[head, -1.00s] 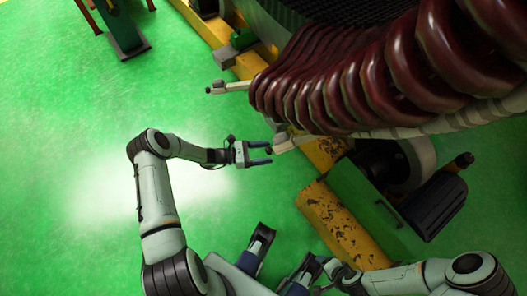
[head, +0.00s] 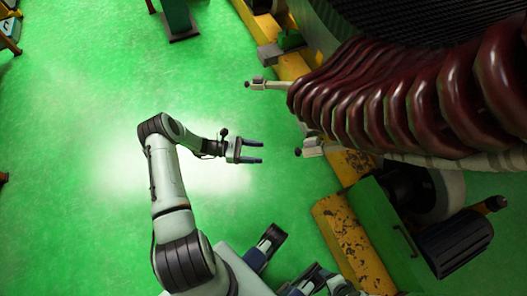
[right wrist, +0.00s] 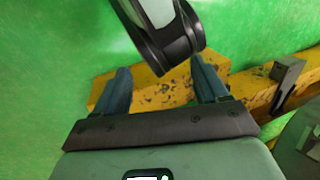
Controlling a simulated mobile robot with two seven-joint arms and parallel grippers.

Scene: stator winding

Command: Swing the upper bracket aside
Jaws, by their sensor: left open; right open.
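The upper bracket (head: 267,85) is a pale arm with a dark knob at its left end. In the head view it juts left from the dark red coils (head: 400,95). A similar lower bracket (head: 318,149) sits below it. My left gripper (head: 262,153) is open and empty. Its two fingers point right at the lower bracket's knob, with a gap between, and it is below the upper bracket in the picture. My right gripper (right wrist: 161,68) is open in the right wrist view, with nothing held. A white and black arm link of mine shows beyond its fingers.
A yellow worn beam (head: 348,240) and a green box (head: 385,220) lie below the coils. A dark motor-like cylinder (head: 455,245) is at lower right. A green stand (head: 178,20) is at the top. The green floor (head: 80,130) at left is clear.

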